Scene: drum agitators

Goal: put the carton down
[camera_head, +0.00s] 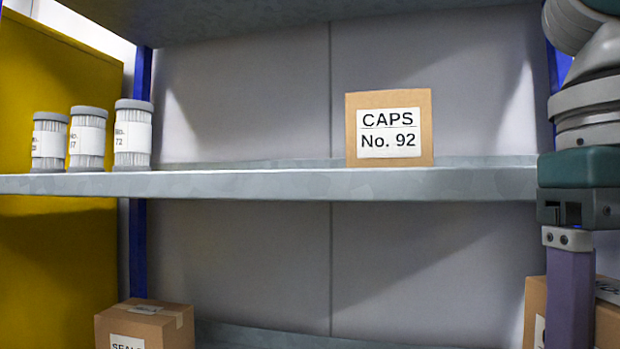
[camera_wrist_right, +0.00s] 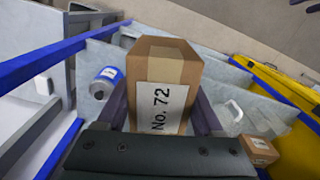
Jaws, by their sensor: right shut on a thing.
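My right gripper (camera_wrist_right: 160,112) is shut on a brown carton (camera_wrist_right: 176,68) with clear tape and a white label reading "No. 72". The carton sits between the two fingers in the right wrist view. In the head view, my right gripper (camera_head: 570,298) points down at the right edge. A brown carton (camera_head: 533,300) shows behind its finger at the lower right, partly cut off by the frame; it appears to be the held one. What lies under the carton is hidden. My left gripper is not in view.
A grey shelf (camera_head: 260,184) bears a "CAPS No. 92" carton (camera_head: 394,98) and three lidded jars at left, one a jar (camera_head: 133,135) marked 72. A "SEALS" carton (camera_head: 145,322) stands lower left. The shelf between jars and CAPS carton is clear. A blue-banded container (camera_wrist_right: 107,80) shows in the wrist view.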

